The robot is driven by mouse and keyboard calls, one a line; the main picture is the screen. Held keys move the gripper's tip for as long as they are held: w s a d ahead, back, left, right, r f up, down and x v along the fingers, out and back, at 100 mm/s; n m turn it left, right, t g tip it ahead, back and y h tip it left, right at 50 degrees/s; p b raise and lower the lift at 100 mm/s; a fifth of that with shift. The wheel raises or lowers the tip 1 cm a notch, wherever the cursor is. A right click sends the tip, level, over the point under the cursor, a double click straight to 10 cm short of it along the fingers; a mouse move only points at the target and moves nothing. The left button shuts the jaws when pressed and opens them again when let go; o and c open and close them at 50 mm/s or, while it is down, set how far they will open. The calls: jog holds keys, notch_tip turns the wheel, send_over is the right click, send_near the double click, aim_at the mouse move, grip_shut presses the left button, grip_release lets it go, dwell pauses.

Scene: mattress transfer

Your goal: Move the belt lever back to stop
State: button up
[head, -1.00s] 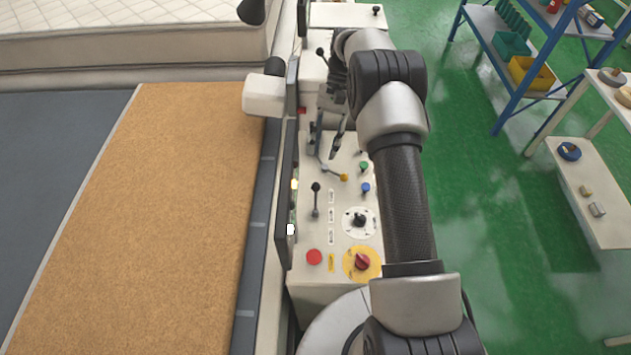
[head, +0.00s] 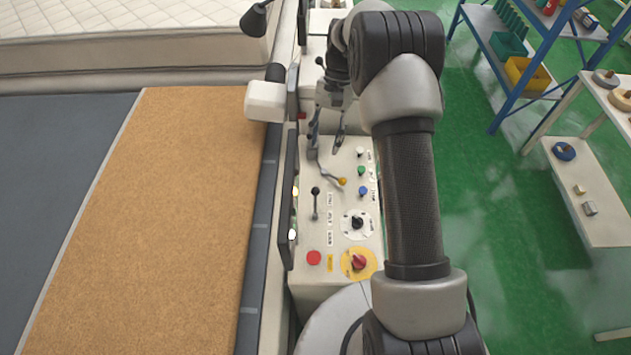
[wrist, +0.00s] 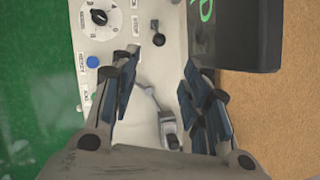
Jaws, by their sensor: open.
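A lever with a black knob (head: 315,191) stands on the pale control panel, left of a column of small labels too small to read for sure. I take it for the belt lever. In the wrist view its black knob (wrist: 158,40) shows between the fingers but farther up, beyond their tips. My gripper (head: 327,143) is open and empty over the panel, behind the lever in the head view and apart from it. Its fingers (wrist: 160,75) spread to both sides in the wrist view. A grey bent piece (wrist: 160,112) lies between them.
The panel holds a red button (head: 313,258), a red knob on yellow (head: 359,263), a black dial (head: 357,223) and a blue button (head: 363,191). A dark upright screen (head: 289,205) borders the panel at left. A brown board (head: 160,220) lies beyond it.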

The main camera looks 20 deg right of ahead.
aim_at(315, 190)
jog(key=x, duration=1.7)
jog(key=shift+b, duration=0.3)
jog(key=shift+c, duration=0.4)
grip_shut()
